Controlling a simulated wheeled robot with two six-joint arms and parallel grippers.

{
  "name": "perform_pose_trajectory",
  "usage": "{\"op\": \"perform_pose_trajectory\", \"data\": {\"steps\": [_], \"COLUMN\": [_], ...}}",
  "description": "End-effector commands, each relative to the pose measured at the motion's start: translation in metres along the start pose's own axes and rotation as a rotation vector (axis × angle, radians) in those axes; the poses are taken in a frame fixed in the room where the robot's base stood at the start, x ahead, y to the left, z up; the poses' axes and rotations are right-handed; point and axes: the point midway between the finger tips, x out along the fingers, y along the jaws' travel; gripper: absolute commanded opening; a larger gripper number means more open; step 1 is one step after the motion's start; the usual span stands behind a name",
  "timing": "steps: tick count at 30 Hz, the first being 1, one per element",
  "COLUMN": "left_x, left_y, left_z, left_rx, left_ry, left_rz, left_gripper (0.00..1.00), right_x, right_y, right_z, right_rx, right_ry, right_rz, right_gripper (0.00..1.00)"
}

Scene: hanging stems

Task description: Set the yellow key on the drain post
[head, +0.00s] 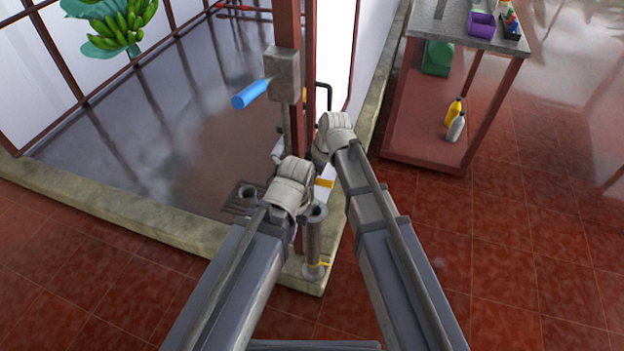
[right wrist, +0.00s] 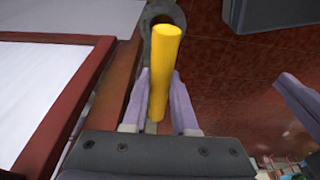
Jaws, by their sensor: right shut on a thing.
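The yellow key (right wrist: 163,75) is a plain yellow bar held between the two fingers of my right gripper (right wrist: 160,76). In the head view a small yellow piece of it (head: 324,183) shows between my two wrists. In the right wrist view its far end overlaps a grey round post top (right wrist: 152,14); I cannot tell whether they touch. I cannot tell which is the drain post. My left gripper's fingers are hidden behind its wrist.
A grey box on a red column (head: 284,72) with a blue cylinder (head: 249,93) stands behind my wrists. A stone kerb (head: 120,210) runs along the left. A red table (head: 428,115) with bottles below stands at right. The tiled floor at right is clear.

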Motion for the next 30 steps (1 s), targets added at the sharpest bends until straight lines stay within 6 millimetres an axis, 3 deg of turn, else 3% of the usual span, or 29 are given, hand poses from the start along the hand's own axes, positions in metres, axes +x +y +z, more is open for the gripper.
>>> {"op": "perform_pose_trajectory", "data": {"steps": [16, 30], "left_x": [-0.051, -0.044], "left_y": [-0.005, -0.004], "left_z": [0.003, 0.003], "left_rx": [-0.001, -0.001], "left_ry": [0.0, 0.0], "left_rz": [0.0, 0.0], "left_gripper": [0.0, 0.0], "right_x": [-0.052, -0.045], "right_y": [0.0, 0.0], "right_z": [-0.005, -0.003], "right_rx": [0.0, 0.0], "right_ry": [0.0, 0.0], "right_rz": [0.0, 0.0], "right_gripper": [0.0, 0.0]}}
